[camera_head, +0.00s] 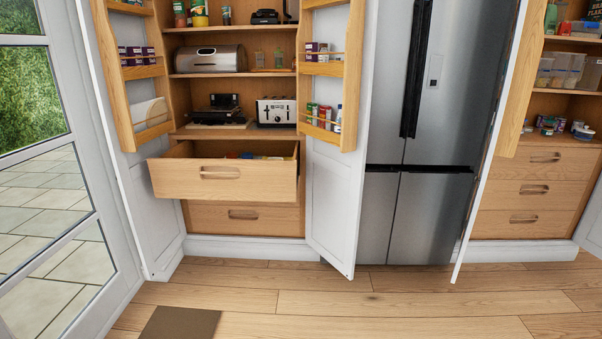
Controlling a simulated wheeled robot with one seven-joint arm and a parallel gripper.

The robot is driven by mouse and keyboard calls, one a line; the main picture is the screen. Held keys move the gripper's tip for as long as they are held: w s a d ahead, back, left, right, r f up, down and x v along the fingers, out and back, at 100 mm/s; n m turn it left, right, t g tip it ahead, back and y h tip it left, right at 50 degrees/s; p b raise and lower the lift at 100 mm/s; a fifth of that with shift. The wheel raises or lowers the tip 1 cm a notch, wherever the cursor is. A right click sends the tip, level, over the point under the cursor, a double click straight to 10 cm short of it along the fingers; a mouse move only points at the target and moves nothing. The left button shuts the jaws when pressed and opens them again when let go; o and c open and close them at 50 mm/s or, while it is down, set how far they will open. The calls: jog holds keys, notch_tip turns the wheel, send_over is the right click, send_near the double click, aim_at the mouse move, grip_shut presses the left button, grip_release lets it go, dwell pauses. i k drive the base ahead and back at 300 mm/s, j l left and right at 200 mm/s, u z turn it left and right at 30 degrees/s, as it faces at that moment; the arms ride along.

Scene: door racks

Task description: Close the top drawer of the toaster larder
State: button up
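The toaster larder (172,110) stands left of centre with both white doors swung open. A silver toaster (276,111) sits on its counter shelf. The top drawer (258,184) is pulled well out under that shelf, with a wooden front, a bar handle (220,172) and some packets visible inside. The lower drawer (275,221) is shut. My gripper is not in view.
The right larder door (332,205) stands open beside the drawer, in front of the fridge (435,125). The left door (150,215) opens toward a glazed door (45,180). A brown mat (180,323) lies on the wooden floor. The floor (350,305) ahead is otherwise clear.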

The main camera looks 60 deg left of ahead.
aim_at(192, 168)
jog(key=u, duration=2.7)
jog(key=i+l, duration=0.2)
jog(key=i, duration=0.3)
jog(key=i+l+u, duration=0.15)
jog(key=i, duration=0.35)
jog(key=i+l, duration=0.3)
jog(key=i, duration=0.2)
jog(key=i+l+u, duration=0.15)
jog(key=i, duration=0.35)
jog(key=i+l, duration=0.45)
jog(key=i+j+u, duration=0.05)
